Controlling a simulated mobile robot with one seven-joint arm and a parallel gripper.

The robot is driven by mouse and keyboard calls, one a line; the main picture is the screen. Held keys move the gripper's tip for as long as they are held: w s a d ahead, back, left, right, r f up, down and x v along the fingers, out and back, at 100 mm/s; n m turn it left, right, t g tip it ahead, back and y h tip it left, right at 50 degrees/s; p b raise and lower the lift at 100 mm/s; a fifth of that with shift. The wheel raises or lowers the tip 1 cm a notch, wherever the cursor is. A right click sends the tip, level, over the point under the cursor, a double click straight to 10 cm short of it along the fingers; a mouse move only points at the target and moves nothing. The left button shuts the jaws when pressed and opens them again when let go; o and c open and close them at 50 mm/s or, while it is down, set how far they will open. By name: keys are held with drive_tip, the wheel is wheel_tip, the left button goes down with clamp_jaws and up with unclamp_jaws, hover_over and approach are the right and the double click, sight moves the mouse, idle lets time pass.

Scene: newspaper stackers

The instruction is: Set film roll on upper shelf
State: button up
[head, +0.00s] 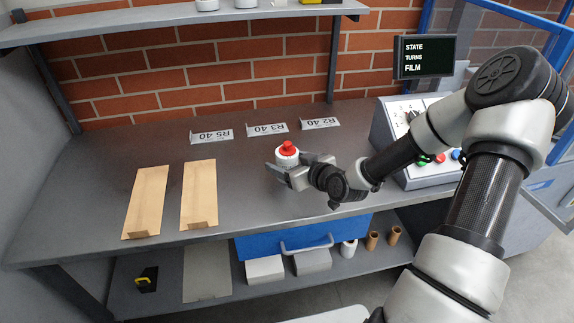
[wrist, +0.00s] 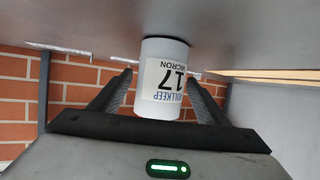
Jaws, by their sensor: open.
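The film roll (head: 287,159) is a white cylinder with a red top, standing upright on the grey bench. In the wrist view the film roll (wrist: 163,80) shows a label with "17 MICRON", upside down in the picture. My gripper (head: 281,171) is open at the roll, and in the wrist view its two dark fingers (wrist: 160,82) lie on either side of it. A small gap seems to show beside each finger. The upper shelf (head: 130,27) runs along the brick wall at the top left, and a few white items (head: 246,4) on it are cut off by the frame.
Two brown paper pieces (head: 198,194) lie on the bench's left. Several label cards (head: 267,130) stand along the back. A control box (head: 388,127) and a screen (head: 424,57) are on the right. Below are a blue drawer (head: 270,246), white blocks and brown tubes (head: 372,240).

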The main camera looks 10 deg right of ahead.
drive_tip(key=c, duration=1.4)
